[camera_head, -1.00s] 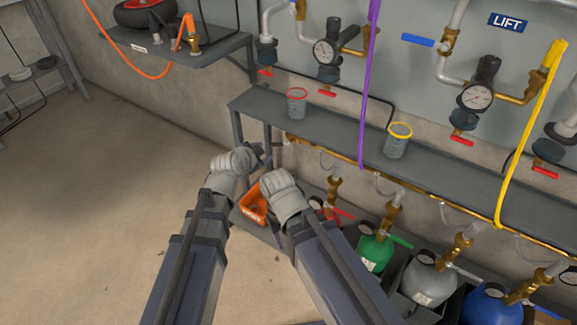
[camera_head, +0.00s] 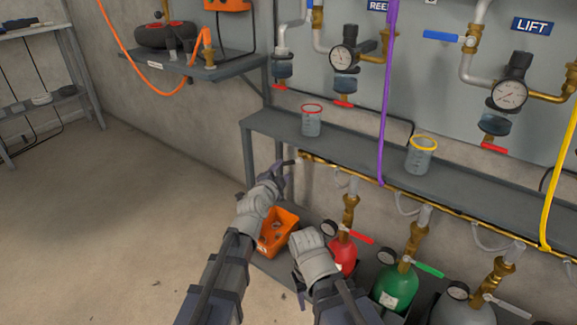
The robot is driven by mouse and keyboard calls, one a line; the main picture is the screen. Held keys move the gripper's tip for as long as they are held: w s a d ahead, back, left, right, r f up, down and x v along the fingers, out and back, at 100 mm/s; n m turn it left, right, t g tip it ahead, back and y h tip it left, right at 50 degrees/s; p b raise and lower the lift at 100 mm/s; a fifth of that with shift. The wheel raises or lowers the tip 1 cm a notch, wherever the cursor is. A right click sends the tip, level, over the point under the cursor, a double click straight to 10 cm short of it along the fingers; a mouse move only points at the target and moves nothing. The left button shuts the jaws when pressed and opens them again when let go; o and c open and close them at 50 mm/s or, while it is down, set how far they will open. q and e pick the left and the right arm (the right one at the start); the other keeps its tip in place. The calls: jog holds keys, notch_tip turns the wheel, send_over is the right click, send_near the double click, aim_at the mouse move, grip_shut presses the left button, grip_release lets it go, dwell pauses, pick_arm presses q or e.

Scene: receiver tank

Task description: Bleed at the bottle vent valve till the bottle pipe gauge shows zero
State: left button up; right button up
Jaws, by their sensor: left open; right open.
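A brass bottle pipe (camera_head: 350,173) runs along the wall under the grey shelf. A pale fitting (camera_head: 291,161) sits at its left end; I cannot tell whether it is the bottle vent valve. My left gripper (camera_head: 279,174) is open with its dark fingers at this fitting; contact is unclear. My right gripper (camera_head: 310,240) is lower, near the red bottle (camera_head: 343,256); its fingers are mostly hidden behind its grey wrist. Small gauges show at the red bottle (camera_head: 329,229) and the green bottle (camera_head: 387,257), too small to read. I cannot pick out the bottle pipe gauge.
An orange bin (camera_head: 277,231) stands on a low shelf beside my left arm. The shelf (camera_head: 360,145) above holds a red-rimmed beaker (camera_head: 312,121) and a yellow-rimmed beaker (camera_head: 420,156). A purple hose (camera_head: 385,90) hangs in front. The floor at left is clear.

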aim_at(287, 164)
pick_arm(q)
jog(key=b+x, duration=0.1)
jog(key=x, duration=0.6)
jog(key=shift+w+f, duration=0.1)
grip_shut()
dwell(1.2)
